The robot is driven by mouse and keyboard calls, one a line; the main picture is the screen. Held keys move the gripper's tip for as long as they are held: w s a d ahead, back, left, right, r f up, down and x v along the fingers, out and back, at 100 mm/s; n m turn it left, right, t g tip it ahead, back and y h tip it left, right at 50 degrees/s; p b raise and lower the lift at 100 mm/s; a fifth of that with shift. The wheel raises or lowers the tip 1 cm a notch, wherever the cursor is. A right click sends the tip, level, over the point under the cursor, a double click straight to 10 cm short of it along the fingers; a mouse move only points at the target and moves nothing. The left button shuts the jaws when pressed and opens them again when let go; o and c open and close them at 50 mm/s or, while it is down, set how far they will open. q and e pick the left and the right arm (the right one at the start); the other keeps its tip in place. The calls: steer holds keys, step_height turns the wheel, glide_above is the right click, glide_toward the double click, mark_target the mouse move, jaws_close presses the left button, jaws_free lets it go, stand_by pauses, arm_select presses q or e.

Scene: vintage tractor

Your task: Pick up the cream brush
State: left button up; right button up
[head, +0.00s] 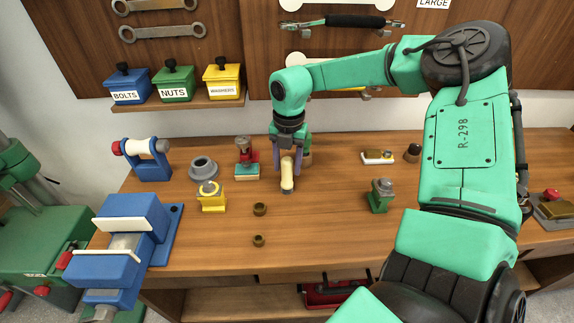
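A cream, upright, rounded piece (287,175), which looks like the cream brush, stands over the wooden bench in the head view. My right gripper (287,168) points down at it, with one purple finger on each side. The fingers are spread about as wide as the gripper body and look open; whether they touch the piece is hard to tell. Its top is partly hidden by the gripper. My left gripper is not in view.
A red and teal tool (246,160), a grey ring (203,168) and a yellow stand (211,196) are left of the gripper. A white and yellow block (377,157) and a green stand (380,194) are to the right.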

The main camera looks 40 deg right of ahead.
jaws_close()
step_height(320, 180, up, 9)
steer(key=shift+r+b, duration=0.1)
steer(key=shift+b, duration=1.15)
steer(key=shift+r, duration=0.45)
steer(key=shift+c, duration=1.1)
jaws_free()
jaws_close()
